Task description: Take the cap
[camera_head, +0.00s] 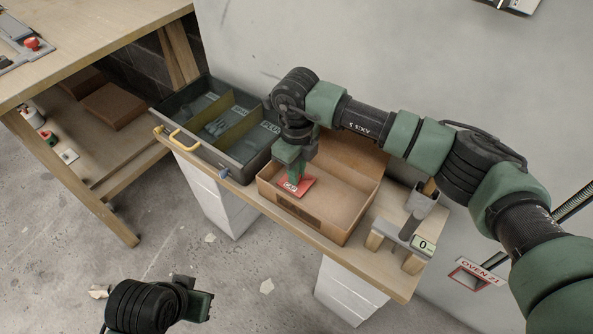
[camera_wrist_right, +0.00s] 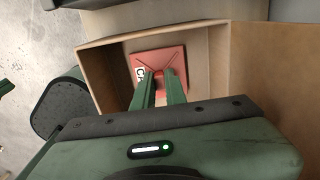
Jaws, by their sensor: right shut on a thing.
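The cap is a flat red square piece with a white label (camera_head: 304,184), inside the cardboard box (camera_head: 329,231) near its left end. It also shows in the right wrist view (camera_wrist_right: 174,57), with a raised middle part between the fingers. My right gripper (camera_head: 294,178) reaches down into the box and is shut on the cap; its fingertips also show in the wrist view (camera_wrist_right: 158,80). I cannot tell whether the cap touches the box floor. My left gripper (camera_head: 198,298) is low in the head view, away from the box; its fingers are not clear.
A dark divided drawer (camera_head: 212,173) with a yellow handle (camera_head: 177,137) stands left of the box. A small stand with a "0" display (camera_head: 423,246) is to the right. A wooden workbench (camera_head: 90,55) is at upper left. The wall is close behind; the grey floor in front is mostly clear.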

